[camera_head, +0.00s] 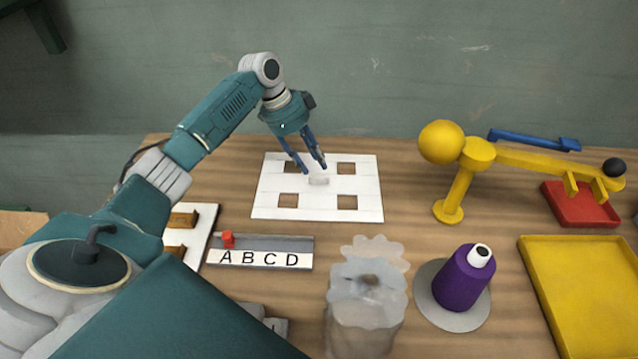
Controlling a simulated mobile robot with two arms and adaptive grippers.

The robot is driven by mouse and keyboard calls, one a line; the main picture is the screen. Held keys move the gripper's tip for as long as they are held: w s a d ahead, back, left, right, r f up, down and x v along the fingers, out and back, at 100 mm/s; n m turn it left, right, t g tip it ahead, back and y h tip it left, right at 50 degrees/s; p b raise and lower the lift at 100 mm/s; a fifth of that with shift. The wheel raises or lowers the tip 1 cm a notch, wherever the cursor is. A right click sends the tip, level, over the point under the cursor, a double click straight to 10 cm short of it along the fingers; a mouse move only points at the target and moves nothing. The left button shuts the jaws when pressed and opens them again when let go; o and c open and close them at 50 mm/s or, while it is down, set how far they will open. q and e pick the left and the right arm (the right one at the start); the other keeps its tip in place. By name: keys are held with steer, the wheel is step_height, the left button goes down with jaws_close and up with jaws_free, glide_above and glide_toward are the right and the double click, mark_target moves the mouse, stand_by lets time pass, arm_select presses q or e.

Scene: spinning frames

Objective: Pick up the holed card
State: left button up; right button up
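The holed card (319,206) is a flat white sheet with several square holes. It lies on the wooden table, towards the far edge. A small pale block (319,180) sits at its middle and looks like a grip or knob. My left gripper (315,170) points down over the middle of the card, with its blue fingers apart around or just above the block. I cannot tell whether the fingertips touch it. My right gripper is not in view.
A slide with letters A B C D (260,257) lies front left of the card. A grey translucent geared piece (368,300), a purple spool (462,282) and a yellow tray (585,290) stand nearer. A yellow lever stand (455,195) and a red tray (580,208) are at right.

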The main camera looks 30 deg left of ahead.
mark_target(319, 177)
arm_select(q)
steer(key=x, duration=0.1)
steer(key=p+x, duration=0.1)
steer(key=x, duration=0.2)
steer(key=shift+s+f, duration=0.3)
steer(key=shift+s, duration=0.05)
steer(key=shift+w+f, duration=0.1)
steer(key=shift+f, duration=0.25)
steer(key=shift+c, duration=0.6)
jaws_close()
